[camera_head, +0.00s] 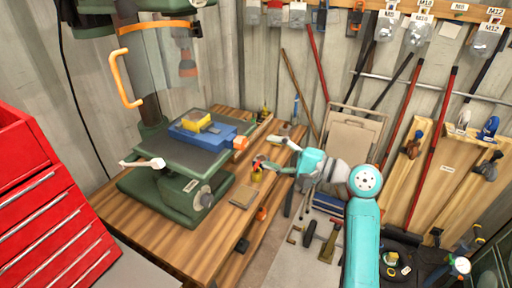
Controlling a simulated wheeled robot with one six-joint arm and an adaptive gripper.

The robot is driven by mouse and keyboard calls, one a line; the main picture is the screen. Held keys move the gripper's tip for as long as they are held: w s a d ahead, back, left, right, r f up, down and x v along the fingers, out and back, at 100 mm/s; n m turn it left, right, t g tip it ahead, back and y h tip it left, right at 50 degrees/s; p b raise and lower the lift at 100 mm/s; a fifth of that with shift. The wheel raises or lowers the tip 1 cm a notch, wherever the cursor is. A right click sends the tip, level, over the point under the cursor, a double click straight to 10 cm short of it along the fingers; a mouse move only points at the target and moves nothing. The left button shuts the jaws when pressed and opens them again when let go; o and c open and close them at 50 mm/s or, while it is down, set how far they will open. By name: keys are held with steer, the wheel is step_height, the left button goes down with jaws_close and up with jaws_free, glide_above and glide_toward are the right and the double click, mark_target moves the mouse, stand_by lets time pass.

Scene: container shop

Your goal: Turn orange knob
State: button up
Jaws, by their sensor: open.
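An orange knob (240,143) sits at the right end of a blue vise (203,136), which rests on the green table of a drill press (150,160). A yellow block (196,119) lies on top of the vise. My gripper (258,164) is at the end of my teal arm, to the right of the knob and a little lower in the picture. It is open, small in view, and apart from the knob. A small yellow-and-red item shows right by the fingertips; I cannot tell whether they touch it.
The drill press stands on a wooden bench (160,233), with a flat brown piece (243,196) near its front edge. A red tool cabinet (50,200) is at left. Long-handled tools and a folded chair (352,140) stand along the back wall.

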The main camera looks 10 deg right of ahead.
steer(key=shift+v, duration=1.6)
steer(key=s+f+m+t+h, duration=0.15)
steer(key=s+f+h, duration=0.45)
steer(key=s+f, duration=0.6)
steer(key=s+f+t+h, duration=0.2)
steer(key=s+f+h, duration=0.4)
steer(key=f, duration=1)
steer(key=s+d+f+n+h, duration=0.15)
steer(key=s+n, duration=0.35)
steer(key=s, duration=1.3)
steer(key=s+r+n, duration=0.7)
steer(key=s+r, duration=0.1)
steer(key=s, duration=0.4)
steer(key=shift+h, duration=0.35)
